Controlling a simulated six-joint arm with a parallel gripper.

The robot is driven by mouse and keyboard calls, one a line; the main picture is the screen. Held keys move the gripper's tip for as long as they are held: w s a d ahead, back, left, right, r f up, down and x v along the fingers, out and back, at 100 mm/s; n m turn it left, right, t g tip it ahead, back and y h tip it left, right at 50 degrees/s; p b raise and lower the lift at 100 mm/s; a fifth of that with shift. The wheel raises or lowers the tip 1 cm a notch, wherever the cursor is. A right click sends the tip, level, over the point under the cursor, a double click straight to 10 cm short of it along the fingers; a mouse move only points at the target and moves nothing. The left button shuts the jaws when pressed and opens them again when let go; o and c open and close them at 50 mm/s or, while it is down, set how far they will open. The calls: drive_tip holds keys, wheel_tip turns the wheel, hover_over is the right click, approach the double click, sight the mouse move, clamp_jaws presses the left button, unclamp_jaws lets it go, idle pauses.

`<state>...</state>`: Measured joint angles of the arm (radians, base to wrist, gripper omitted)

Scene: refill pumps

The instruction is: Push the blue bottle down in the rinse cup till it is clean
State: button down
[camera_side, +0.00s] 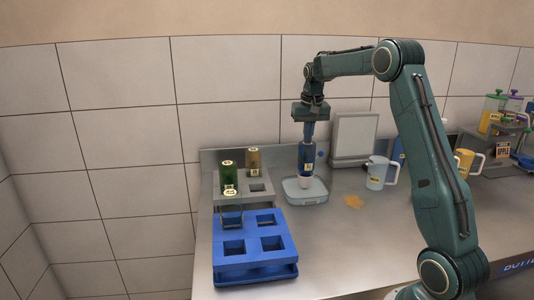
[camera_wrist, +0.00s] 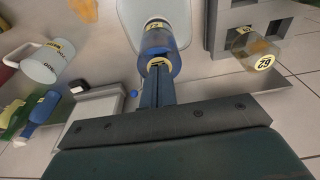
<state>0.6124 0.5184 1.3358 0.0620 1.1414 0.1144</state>
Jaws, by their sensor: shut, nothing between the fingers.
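The blue bottle (camera_side: 307,158) stands upright, with its base in the small white rinse cup (camera_side: 305,182) on a pale tray (camera_side: 316,194). My gripper (camera_side: 309,128) points straight down over the bottle, with its shut fingers at the bottle's top. In the wrist view, my gripper's fingers (camera_wrist: 162,72) are together and empty, right at the top of the blue bottle (camera_wrist: 159,45). Whether the fingertips press on it or sit just above it, I cannot tell. The cup is mostly hidden behind the bottle in the wrist view.
A grey rack left of the tray holds a green bottle (camera_side: 229,176) and a brown bottle (camera_side: 253,160). A white mug (camera_side: 377,173) and an orange stain (camera_side: 353,201) are to the right.

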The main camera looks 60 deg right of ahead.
drive_tip(key=shift+r, duration=1.65)
drive_tip(key=shift+f, duration=0.2)
drive_tip(key=shift+f, duration=2.35)
drive_tip(key=shift+r, duration=2.55)
drive_tip(key=shift+f, duration=0.2)
